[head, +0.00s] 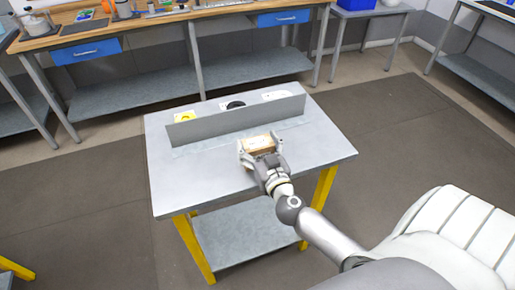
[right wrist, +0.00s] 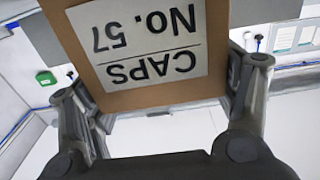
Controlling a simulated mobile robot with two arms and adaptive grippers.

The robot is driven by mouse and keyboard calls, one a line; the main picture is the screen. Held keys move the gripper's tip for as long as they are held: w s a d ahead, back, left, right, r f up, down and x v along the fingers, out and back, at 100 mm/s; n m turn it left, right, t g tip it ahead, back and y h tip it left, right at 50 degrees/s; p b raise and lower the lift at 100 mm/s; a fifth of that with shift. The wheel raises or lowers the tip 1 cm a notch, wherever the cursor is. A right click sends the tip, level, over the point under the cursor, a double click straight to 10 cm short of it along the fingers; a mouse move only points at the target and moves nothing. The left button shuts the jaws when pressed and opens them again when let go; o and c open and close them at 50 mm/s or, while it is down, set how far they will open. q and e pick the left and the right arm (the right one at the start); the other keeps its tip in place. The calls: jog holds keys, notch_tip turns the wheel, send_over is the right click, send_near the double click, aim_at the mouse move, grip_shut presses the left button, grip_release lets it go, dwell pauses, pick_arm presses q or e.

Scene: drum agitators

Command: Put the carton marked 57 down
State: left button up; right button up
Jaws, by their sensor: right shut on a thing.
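The carton marked 57 (head: 259,143) is a small brown box. In the right wrist view the carton (right wrist: 140,45) shows a white label reading "CAPS No. 57", upside down in that picture. My right gripper (head: 260,150) is shut on it, with a finger on each side. The carton is over the middle of the small grey table (head: 195,172) with yellow legs. I cannot tell whether its underside touches the tabletop. My left gripper is not in view.
An upright grey panel (head: 237,121) runs across the table behind the carton. Yellow (head: 185,117), black (head: 235,104) and white (head: 276,95) items show behind it. The tabletop is bare left and right of the carton. A long workbench (head: 150,28) stands at the back.

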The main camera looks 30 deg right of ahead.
jog(key=shift+f, duration=0.1)
jog(key=o, duration=1.1)
